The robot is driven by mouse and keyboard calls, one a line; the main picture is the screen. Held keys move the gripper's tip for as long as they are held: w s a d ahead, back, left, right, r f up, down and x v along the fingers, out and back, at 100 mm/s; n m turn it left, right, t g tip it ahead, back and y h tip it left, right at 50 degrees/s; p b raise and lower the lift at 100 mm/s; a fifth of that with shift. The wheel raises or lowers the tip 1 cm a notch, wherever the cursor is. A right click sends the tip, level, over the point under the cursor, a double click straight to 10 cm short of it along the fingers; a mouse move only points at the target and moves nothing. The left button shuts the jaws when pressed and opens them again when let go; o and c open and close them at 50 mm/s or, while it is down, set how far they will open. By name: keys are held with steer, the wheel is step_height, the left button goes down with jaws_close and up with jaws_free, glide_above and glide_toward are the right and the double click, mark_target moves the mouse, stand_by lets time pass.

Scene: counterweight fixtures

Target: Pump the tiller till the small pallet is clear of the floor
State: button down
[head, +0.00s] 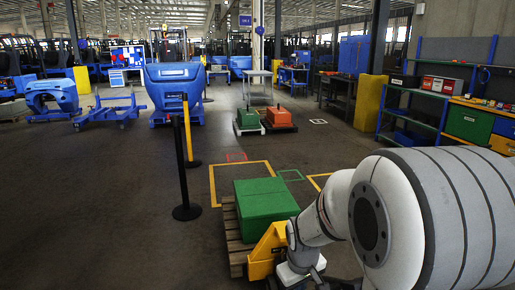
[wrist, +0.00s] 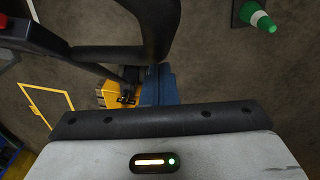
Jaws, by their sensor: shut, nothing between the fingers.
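The small wooden pallet (head: 236,247) bears a green box (head: 264,203) in the head view. The yellow pallet truck (head: 266,252) stands at its near end and shows in the wrist view (wrist: 113,95). I cannot tell whether there is a gap under the pallet. The black tiller handle (wrist: 125,53), a loop with a red button at upper left, fills the upper left of the wrist view. My gripper (wrist: 158,72) is shut and empty, its blue fingers just below the loop in the picture. I cannot tell whether they touch it. My arm hides the tiller in the head view.
A black post (head: 186,212) stands left of the pallet. Yellow floor markings (head: 240,163) lie beyond it. Another pallet with an orange box (head: 279,117) is farther back. Shelving (head: 425,100) lines the right. A green and white cone (wrist: 260,17) stands at upper right in the wrist view.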

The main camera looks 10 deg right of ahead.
step_height(320, 180, up, 4)
steer(key=w+a+p, duration=0.1)
steer(key=w+p, duration=0.1)
steer(key=p, duration=0.1)
steer(key=s+a+r+m+t+p, duration=0.1)
steer(key=s+a+r+m+p, duration=0.2)
steer(key=s+r, duration=0.9)
steer(key=s, duration=0.2)
steer(key=shift+s+a+y, duration=0.2)
steer(key=shift+s+y, duration=0.1)
steer(key=shift+s, duration=0.05)
steer(key=c, duration=2.2)
jaws_free()
steer(key=shift+r, duration=0.1)
